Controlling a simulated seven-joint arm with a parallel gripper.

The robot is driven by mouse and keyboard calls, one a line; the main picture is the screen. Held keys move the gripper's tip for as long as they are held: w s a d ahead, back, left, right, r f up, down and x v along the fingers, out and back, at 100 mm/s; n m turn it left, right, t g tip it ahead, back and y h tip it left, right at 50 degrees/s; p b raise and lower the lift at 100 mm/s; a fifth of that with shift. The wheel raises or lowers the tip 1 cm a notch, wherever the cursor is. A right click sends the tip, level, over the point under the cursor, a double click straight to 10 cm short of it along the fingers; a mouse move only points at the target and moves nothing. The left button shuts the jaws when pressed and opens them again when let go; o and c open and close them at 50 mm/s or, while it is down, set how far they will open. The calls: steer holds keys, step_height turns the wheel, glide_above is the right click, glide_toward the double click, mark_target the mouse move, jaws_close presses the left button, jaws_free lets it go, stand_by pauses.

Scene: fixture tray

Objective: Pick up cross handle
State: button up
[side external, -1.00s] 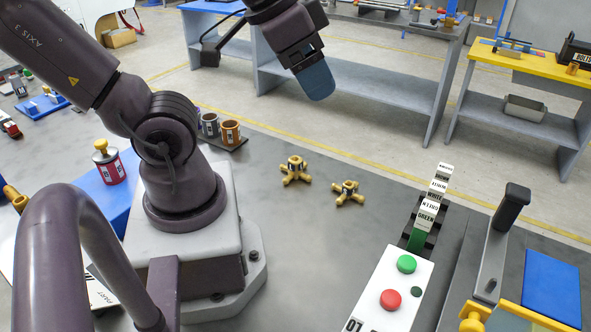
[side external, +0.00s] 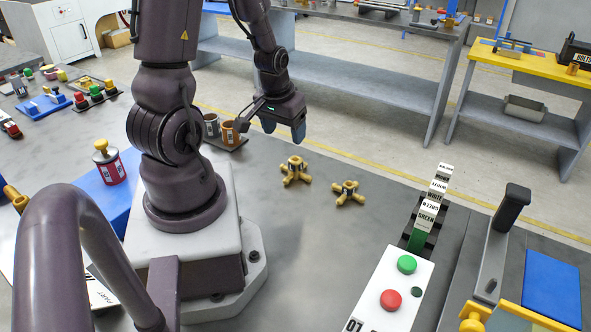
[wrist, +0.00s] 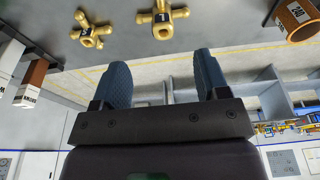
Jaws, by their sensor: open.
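Two yellow cross handles with dark centres lie on the grey table to the right of my arm's base. The left cross handle (side external: 295,170) and the right cross handle (side external: 348,193) stand a short gap apart. In the wrist view they show at the top, one near the centre (wrist: 162,17) and one at the left (wrist: 91,30). My gripper (side external: 284,130) is open and empty, with blue fingers apart. It hangs in the air above and behind the left handle in the side view, touching neither. It also shows in the wrist view (wrist: 160,68).
Brown and grey cups (side external: 230,132) stand on a dark tray just left of my gripper. A rack of labelled blocks (side external: 430,212) and a white button box (side external: 392,290) stand at the right. Bare table surrounds the handles.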

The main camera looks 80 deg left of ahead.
glide_above(296, 161)
steer(key=s+d, duration=0.2)
steer(key=shift+t+y, duration=0.3)
steer(key=f, duration=0.6)
steer(key=shift+w+d+f, duration=0.1)
steer(key=shift+w+d, duration=0.05)
steer(key=shift+d, duration=0.05)
steer(key=shift+a+x, duration=0.2)
steer(key=shift+x, duration=2.9)
steer(key=shift+w, duration=0.1)
steer(key=c, duration=0.8)
